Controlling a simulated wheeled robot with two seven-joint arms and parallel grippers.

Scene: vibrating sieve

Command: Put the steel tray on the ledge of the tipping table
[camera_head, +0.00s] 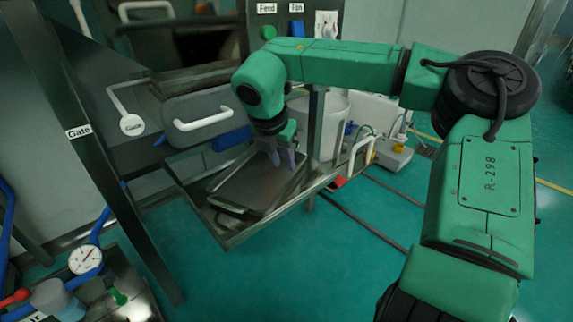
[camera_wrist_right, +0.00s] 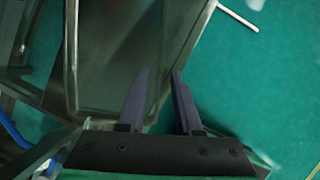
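The steel tray (camera_head: 250,186) is a shallow grey rectangular pan, lying at a slant within a metal-edged frame (camera_head: 262,229) in the middle of the head view. I cannot tell whether this frame is the tipping table's ledge. In the right wrist view the tray (camera_wrist_right: 120,55) fills the upper middle. My right gripper (camera_head: 282,157) reaches down at the tray's far right edge. Its two purple-grey fingers also show in the wrist view (camera_wrist_right: 160,74), apart, with the tray's edge running between them. Whether they touch it is unclear. My left gripper is not in view.
A grey panel with a white handle (camera_head: 203,122) stands behind the tray. A dark post labelled Gate (camera_head: 88,131) rises at left. A white bucket (camera_head: 328,135) stands behind my right gripper. A gauge (camera_head: 86,259) is at lower left. Green floor is open in front.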

